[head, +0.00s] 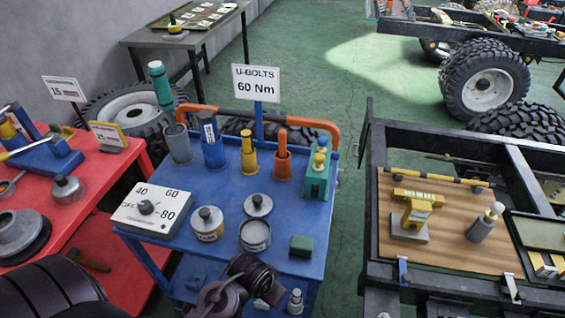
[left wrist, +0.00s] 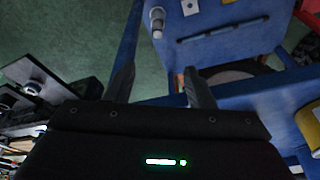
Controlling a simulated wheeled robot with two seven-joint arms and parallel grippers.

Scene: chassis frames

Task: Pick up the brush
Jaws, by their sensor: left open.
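I cannot pick out a brush with certainty in either view. In the head view a blue cart (head: 180,210) holds several upright tools. A teal-handled thing (head: 160,85) stands at its back left, above a grey cup (head: 178,143). A yellow tool (head: 248,152) and an orange tool (head: 282,155) stand to the right. My left gripper (left wrist: 159,68) shows in the left wrist view, fingers apart and empty, over green floor and a blue frame. My right gripper is not in view.
A dial box (head: 150,212), round tins and a green block (head: 301,246) crowd the cart top. A red bench (head: 85,215) is left, a black chassis frame (head: 430,275) right. Green floor lies between cart and frame.

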